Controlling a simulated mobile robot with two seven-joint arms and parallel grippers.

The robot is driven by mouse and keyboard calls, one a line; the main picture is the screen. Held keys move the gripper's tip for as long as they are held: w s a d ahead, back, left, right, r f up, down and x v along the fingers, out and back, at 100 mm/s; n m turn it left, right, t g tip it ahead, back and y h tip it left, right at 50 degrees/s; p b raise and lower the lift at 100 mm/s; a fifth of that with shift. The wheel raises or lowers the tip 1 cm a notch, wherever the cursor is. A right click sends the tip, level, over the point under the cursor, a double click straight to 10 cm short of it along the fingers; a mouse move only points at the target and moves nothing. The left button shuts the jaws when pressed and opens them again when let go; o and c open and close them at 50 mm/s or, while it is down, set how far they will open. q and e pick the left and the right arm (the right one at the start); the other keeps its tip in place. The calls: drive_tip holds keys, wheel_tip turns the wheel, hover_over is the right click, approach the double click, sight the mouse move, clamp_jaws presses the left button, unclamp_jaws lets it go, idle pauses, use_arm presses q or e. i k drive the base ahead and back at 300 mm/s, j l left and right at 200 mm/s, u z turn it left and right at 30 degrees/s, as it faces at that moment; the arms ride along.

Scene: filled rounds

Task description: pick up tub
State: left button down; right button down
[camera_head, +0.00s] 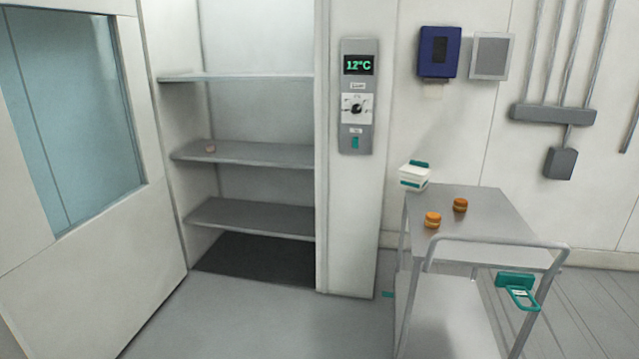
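A small white tub (412,178) with teal bands stands at the back left corner of the grey trolley top (490,215). A teal piece shows at the tub's upper edge; I cannot tell if it is part of the tub. Two orange-brown filled rounds, one (432,220) nearer the front edge and one (460,205) further back, sit apart on the trolley top to the right of the tub. Neither of my grippers is in view.
The floor (270,320) between door and trolley is mostly clear.

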sight(411, 182)
drive_tip(key=i+u, duration=0.3)
drive_tip(key=i, duration=0.3)
drive_tip(key=i+u, duration=0.25)
drive_tip(key=i, duration=0.35)
drive_tip(key=i+z, duration=0.2)
drive_tip(key=i, duration=0.4)
drive_tip(key=i+j+z, duration=0.2)
drive_tip(key=i, duration=0.4)
drive_tip(key=i+z, duration=0.35)
drive_tip(key=i, duration=0.2)
drive_tip(key=i+z, duration=0.4)
drive_tip(key=i, duration=0.15)
drive_tip(key=z, duration=2.15)
drive_tip(key=j, duration=0.1)
